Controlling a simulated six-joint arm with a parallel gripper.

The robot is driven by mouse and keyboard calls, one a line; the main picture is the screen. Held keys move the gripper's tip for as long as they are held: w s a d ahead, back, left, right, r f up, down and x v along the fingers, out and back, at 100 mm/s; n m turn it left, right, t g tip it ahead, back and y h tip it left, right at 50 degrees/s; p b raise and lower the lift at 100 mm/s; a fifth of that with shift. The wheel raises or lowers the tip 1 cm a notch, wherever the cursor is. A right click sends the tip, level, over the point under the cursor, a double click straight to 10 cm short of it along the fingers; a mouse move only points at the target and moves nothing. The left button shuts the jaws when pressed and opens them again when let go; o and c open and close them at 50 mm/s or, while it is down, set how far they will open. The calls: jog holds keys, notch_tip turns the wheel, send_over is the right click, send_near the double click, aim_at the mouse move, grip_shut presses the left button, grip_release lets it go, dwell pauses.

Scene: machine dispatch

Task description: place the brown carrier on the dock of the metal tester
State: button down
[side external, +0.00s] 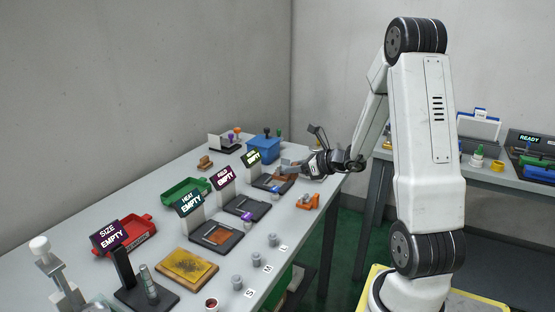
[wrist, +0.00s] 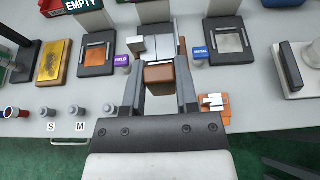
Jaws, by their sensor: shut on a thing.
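My gripper (wrist: 160,80) is shut on the brown carrier (wrist: 160,73), holding its brown block between the two fingers. In the wrist view this is in front of the middle dock, left of the metal tester's dock. In the side view my gripper (side external: 290,164) appears above and behind the metal dock (side external: 259,184). The carrier's underside is hidden, and I cannot tell its exact height.
The field dock (side external: 232,207) and heat dock (side external: 203,243) stand in a row with the metal one, with upright signs behind. An orange fixture (side external: 307,202) lies near the table's front edge. A blue bin (side external: 265,149) stands beyond. Several grey knobs line the front edge.

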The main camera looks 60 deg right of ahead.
jog(key=d, duration=0.6)
jog(key=shift+s+d+h, duration=0.15)
jog(key=shift+d+h, duration=0.05)
jog(key=shift+h, duration=0.1)
jog(key=shift+w+d+f, duration=1.3)
jog(key=shift+w+f, duration=0.25)
jog(key=shift+w, duration=0.25)
jog(key=shift+w+d+f, duration=1.35)
jog(key=shift+w+f, duration=0.2)
jog(key=shift+w, duration=0.3)
jog(key=shift+w+d+f, duration=1.3)
jog(key=shift+w+f, duration=0.25)
jog(key=shift+w, duration=0.25)
jog(key=shift+w+d+f, duration=0.15)
jog(key=shift+w+f, duration=0.1)
jog(key=shift+f, duration=1.55)
jog(key=shift+f, duration=0.2)
